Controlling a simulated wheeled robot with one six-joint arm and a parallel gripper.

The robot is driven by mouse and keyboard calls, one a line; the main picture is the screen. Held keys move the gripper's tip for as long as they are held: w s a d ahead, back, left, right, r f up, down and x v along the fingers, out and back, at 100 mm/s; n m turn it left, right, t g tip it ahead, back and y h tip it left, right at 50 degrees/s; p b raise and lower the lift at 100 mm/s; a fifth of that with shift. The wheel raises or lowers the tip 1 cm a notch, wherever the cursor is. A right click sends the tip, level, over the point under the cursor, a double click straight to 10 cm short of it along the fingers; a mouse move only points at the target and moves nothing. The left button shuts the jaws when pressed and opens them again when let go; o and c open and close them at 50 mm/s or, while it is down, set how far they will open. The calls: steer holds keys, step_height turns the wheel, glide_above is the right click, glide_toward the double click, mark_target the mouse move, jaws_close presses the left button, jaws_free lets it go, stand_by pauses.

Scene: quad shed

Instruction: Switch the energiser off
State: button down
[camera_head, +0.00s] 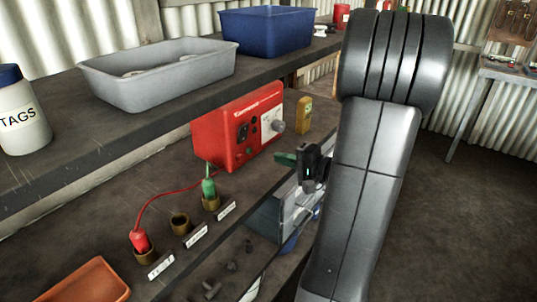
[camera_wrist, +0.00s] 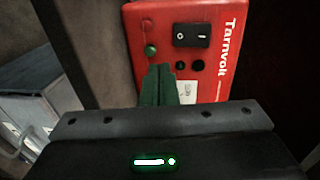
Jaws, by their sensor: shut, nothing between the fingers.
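The energiser is a red box (camera_head: 225,142) on the lower shelf. Its front fills the upper part of the wrist view (camera_wrist: 218,70). A black rocker switch (camera_wrist: 192,34) marked with a circle and a line sits on that front; which side is pressed in I cannot tell. A small green round part (camera_wrist: 150,50) and two dark sockets lie near it. My gripper's green fingertips (camera_wrist: 158,72) are closed together and point at the front, below and left of the switch. In the head view my gripper (camera_head: 282,158) is right of the box, with a visible gap.
A yellow device (camera_head: 304,113) stands right of the energiser. A grey tray (camera_head: 150,95) and blue bin (camera_head: 262,45) sit on the upper shelf.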

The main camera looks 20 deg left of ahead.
steer(key=d, duration=0.2)
steer(key=s+d, duration=0.1)
steer(key=shift+s+d+f, duration=0.1)
steer(key=shift+d+f, duration=0.05)
steer(key=shift+f, duration=0.15)
steer(key=w+a+r+p, duration=0.2)
steer(key=w+a, duration=0.1)
steer(key=a, duration=0.6)
steer(key=shift+h, duration=0.4)
steer(key=shift+s+d+r+p, duration=0.3)
steer(key=shift+d+r+p, duration=0.45)
steer(key=shift+d+p, duration=0.15)
steer(key=shift+s+d+r+p, duration=0.25)
steer(key=shift+d+r+p, duration=0.45)
steer(key=shift+d+p, duration=0.15)
